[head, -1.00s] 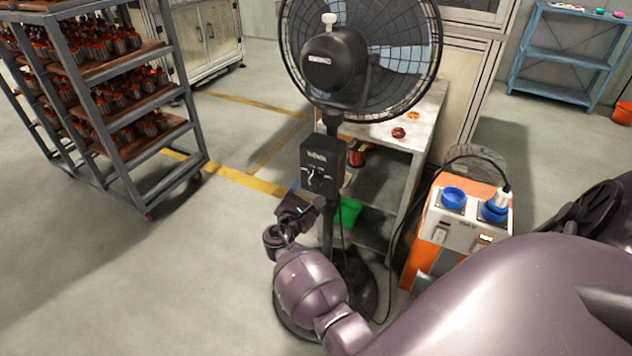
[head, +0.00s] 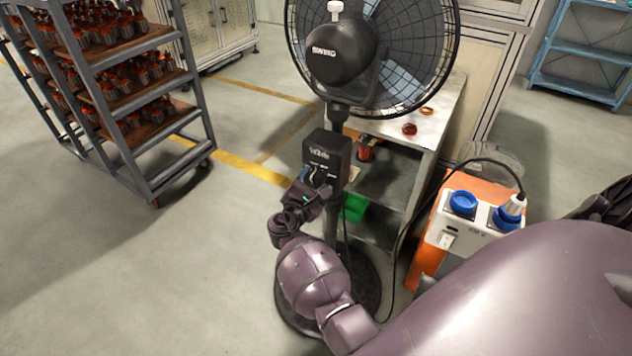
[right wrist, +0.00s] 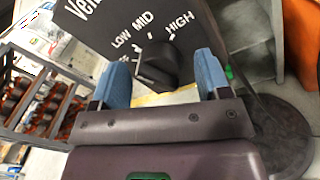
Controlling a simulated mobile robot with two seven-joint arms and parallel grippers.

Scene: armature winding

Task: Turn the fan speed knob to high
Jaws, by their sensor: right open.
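The black standing fan (head: 345,52) has a control box (head: 320,148) on its pole. In the right wrist view, the black speed knob (right wrist: 157,66) sits on the panel (right wrist: 100,18), below the printed words LOW, MID and HIGH. OFF is partly hidden at the left. I cannot tell for sure which mark the knob points at. My right gripper (head: 312,190) is at the lower front of the box. In the right wrist view its blue fingers stand apart, one on each side of the knob, with gaps between them and it. My left gripper is not in view.
A white-topped shelf table (head: 440,115) stands behind the fan. An orange power unit (head: 428,262) with blue sockets is to the right, with a black cable. A rack (head: 195,95) of orange-and-metal parts stands at the left. The floor between rack and fan is clear.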

